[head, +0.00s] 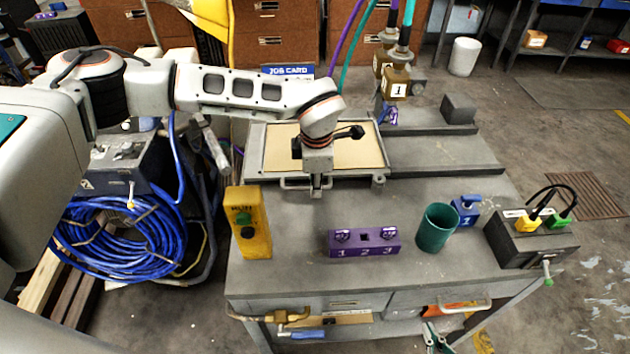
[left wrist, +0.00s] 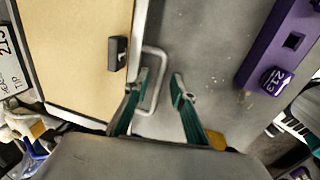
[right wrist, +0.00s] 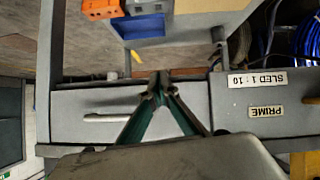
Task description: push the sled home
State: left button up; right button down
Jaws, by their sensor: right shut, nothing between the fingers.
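The sled appears to be the tan-topped grey tray (head: 361,157) at the back left of the bench, with a metal handle (head: 292,186) on its near edge. In the left wrist view the tan board (left wrist: 75,45) fills the upper left, and the looped handle (left wrist: 163,70) shows between my fingertips. My left gripper (head: 317,190) is over this handle, with its fingers (left wrist: 160,87) apart and not closed on it. I cannot tell its exact height. My right gripper (head: 433,334) is low at the bench front, its fingertips (right wrist: 160,88) together and empty.
On the bench stand a yellow control box (head: 250,222), a purple numbered block (head: 364,242), a green cup (head: 437,227), a blue stamp (head: 466,210) and a dark box with cables (head: 535,242). Hanging weights (head: 396,84) are behind. Grey rails (head: 440,152) right of the tray are clear.

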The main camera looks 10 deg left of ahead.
pick_arm(q)
notch_tip(320, 180, up, 12)
jog(key=s, duration=0.2)
jog(key=shift+d+f, duration=0.15)
jog(key=shift+d, duration=0.15)
jog(key=shift+f, duration=0.1)
